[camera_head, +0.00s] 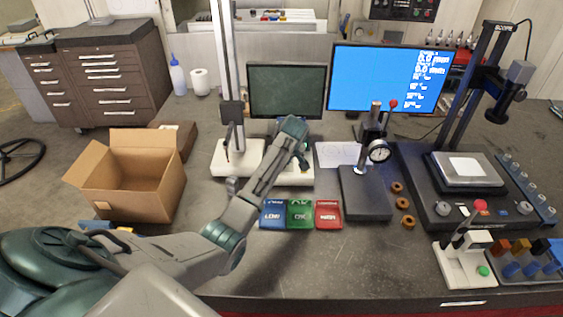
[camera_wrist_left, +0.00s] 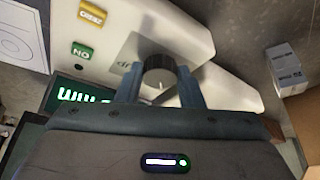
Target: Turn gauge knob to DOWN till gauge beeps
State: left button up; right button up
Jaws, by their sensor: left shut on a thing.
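The gauge knob (camera_wrist_left: 160,78) is a dark round knob with a white index mark, on a white gauge housing (camera_wrist_left: 165,25) in the left wrist view. My left gripper (camera_wrist_left: 161,88) has one finger on each side of the knob and is shut on it. Beside the knob are a yellow button (camera_wrist_left: 91,14), a green ON button (camera_wrist_left: 82,52) and a dark display (camera_wrist_left: 68,95) with green characters, partly hidden by the gripper. In the head view my left arm reaches over the bench to the gauge's white base (camera_head: 297,177); the knob is hidden there. My right gripper is not in view.
Blue, green and red trays (camera_head: 300,214) lie in front of the gauge. An open cardboard box (camera_head: 133,183) stands to the left. A dial-indicator stand (camera_head: 366,195) and brass-coloured rings (camera_head: 403,203) are to the right. The front of the bench is mostly clear.

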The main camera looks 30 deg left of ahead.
pick_arm(q)
jog(key=o, duration=1)
jog(key=shift+r, duration=0.1)
jog(key=shift+d+r+b, duration=0.2)
jog(key=shift+r+b, duration=0.1)
jog(key=b+v, duration=0.3)
jog(key=v, duration=0.7)
jog(key=shift+b, duration=0.3)
jog(key=shift+f, duration=0.1)
